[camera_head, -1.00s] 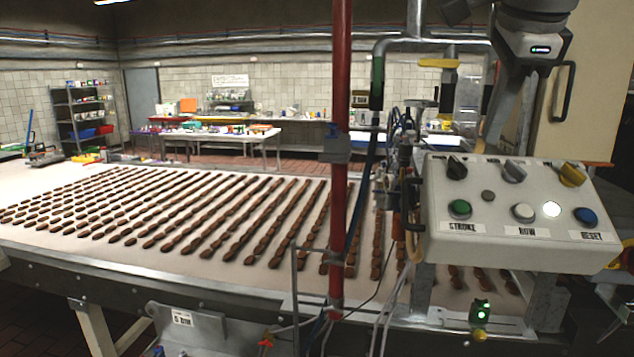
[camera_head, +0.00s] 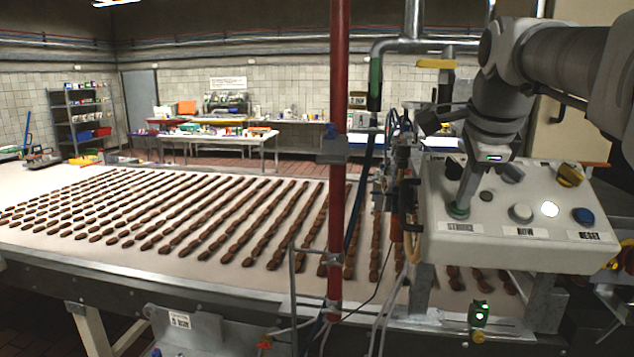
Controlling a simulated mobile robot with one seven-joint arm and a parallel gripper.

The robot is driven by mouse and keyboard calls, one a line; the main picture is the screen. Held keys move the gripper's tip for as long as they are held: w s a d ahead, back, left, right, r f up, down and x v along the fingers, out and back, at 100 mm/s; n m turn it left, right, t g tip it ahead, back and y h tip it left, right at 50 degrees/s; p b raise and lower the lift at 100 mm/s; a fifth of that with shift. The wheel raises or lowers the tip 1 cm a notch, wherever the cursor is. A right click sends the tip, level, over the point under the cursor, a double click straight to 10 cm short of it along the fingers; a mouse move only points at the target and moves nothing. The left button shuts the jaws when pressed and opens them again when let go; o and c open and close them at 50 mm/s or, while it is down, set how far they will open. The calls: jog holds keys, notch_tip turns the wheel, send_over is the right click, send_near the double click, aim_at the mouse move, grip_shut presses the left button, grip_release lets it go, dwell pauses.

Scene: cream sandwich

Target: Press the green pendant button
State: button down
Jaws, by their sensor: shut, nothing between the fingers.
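The grey control box (camera_head: 450,240) stands at the right, with buttons and rotary knobs on its sloping face. The green button (camera_head: 458,212) is at its left, above a label that reads STROKE in the earlier frame. My gripper (camera_head: 463,203) is shut and empty, pointing down with its tips at the green button. The tips hide the button's upper part; only its lower green edge shows. They seem to touch it, but I cannot tell whether it is pushed in.
Near the green button are a grey-white button (camera_head: 521,213), a lit white one (camera_head: 550,209), a blue one (camera_head: 583,216) and a yellow knob (camera_head: 571,174). A red post (camera_head: 338,200) stands left of the box. A conveyor (camera_head: 60,235) carries rows of brown pieces.

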jog(key=shift+b+x, duration=0.45)
jog(key=shift+x, duration=0.5)
jog(key=shift+s+f, duration=0.15)
jog(key=shift+s, duration=0.05)
jog(key=shift+s+r+p, duration=0.1)
jog(key=shift+r+p, duration=0.3)
jog(key=p+v, duration=0.2)
jog(key=v, duration=1.2)
jog(key=shift+r, duration=0.15)
jog(key=shift+a, duration=0.1)
dwell(0.4)
